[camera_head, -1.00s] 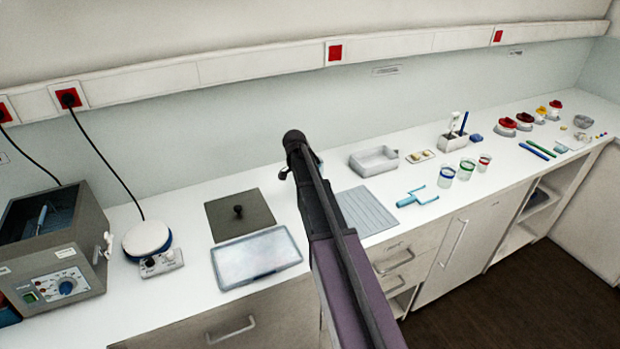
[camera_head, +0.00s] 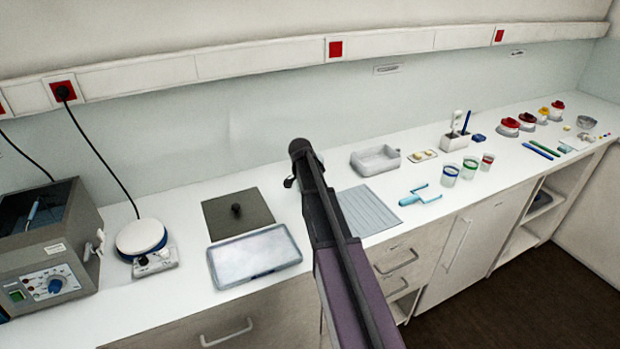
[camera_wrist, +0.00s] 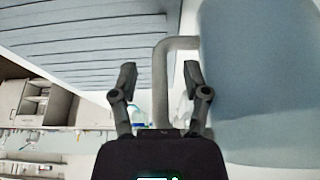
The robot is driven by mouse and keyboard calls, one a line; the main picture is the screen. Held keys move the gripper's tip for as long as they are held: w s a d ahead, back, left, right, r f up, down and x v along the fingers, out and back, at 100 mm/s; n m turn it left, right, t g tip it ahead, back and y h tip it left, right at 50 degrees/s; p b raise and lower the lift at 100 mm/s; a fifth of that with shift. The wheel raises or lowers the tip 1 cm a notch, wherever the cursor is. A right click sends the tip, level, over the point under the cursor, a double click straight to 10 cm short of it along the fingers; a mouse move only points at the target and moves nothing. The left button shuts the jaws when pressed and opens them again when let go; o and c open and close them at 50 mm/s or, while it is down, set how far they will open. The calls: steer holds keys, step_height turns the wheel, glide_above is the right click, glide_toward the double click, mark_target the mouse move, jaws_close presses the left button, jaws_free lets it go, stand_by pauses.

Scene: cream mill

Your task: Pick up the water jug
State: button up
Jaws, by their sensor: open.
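The water jug (camera_wrist: 262,75) fills the right side of the wrist view as a large blue-grey body. Its pale grey loop handle (camera_wrist: 161,85) stands out to the left. My gripper (camera_wrist: 160,76) is open, with one finger on each side of the upright part of the handle. Gaps show between the handle and both fingers, so it is not clamped. In the head view my arm hides the jug and most of my gripper.
A grooved board (camera_head: 368,211) lies right of my arm. A dark plate with a knob (camera_head: 237,210) and a clear-lidded tray (camera_head: 254,257) lie left. A white tray (camera_head: 376,160), a blue tool (camera_head: 420,195) and several cups stand further right. A wall rail runs behind.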

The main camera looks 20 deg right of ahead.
stand_by(0.4)
jaws_close()
steer(key=shift+r, duration=0.25)
steer(key=shift+r+p, duration=1.55)
steer(key=shift+p, duration=0.3)
steer(key=s+r+p, duration=0.1)
steer(key=s, duration=1.5)
steer(key=shift+a+r, duration=0.2)
steer(key=shift+s, duration=0.1)
